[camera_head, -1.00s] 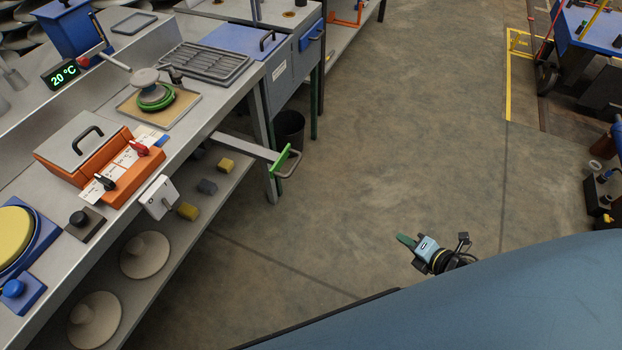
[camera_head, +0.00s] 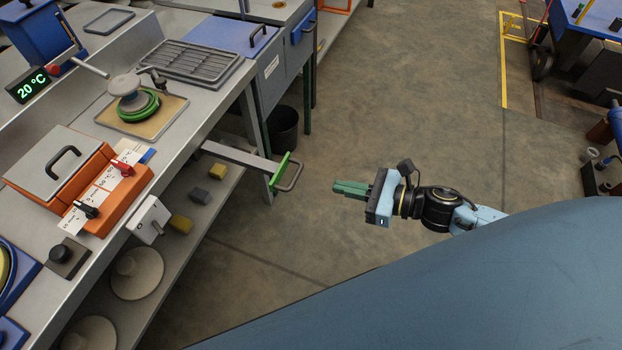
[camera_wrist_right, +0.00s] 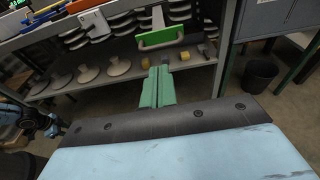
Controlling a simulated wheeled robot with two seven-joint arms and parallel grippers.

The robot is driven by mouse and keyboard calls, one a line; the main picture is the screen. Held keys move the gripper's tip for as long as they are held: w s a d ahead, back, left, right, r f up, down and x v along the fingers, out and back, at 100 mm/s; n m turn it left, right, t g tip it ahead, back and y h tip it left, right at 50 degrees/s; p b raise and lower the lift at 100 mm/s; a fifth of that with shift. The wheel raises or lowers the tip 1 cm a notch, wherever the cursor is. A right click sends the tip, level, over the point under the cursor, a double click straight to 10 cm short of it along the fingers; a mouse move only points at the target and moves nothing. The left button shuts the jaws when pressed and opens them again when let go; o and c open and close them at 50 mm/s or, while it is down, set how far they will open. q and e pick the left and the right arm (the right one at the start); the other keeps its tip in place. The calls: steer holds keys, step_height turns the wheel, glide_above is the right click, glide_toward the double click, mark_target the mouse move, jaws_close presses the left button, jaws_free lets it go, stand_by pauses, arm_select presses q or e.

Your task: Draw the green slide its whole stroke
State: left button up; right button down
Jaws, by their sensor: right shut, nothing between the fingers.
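The green slide (camera_head: 281,171) is a green plate with a grey loop handle on the end of a grey bar (camera_head: 241,156) that sticks out from the bench's front edge. It also shows in the right wrist view (camera_wrist_right: 160,36), ahead of the fingers. My right gripper (camera_head: 337,188) points left toward the handle, with a gap between them. Its green fingers (camera_wrist_right: 158,72) are together and empty. My left gripper is not in view.
A lower shelf (camera_head: 165,240) holds pale discs and small blocks. A black bin (camera_head: 283,127) stands beyond the slide.

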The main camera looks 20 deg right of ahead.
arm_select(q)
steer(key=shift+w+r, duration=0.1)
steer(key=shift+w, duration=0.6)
arm_select(e)
steer(key=x, duration=0.8)
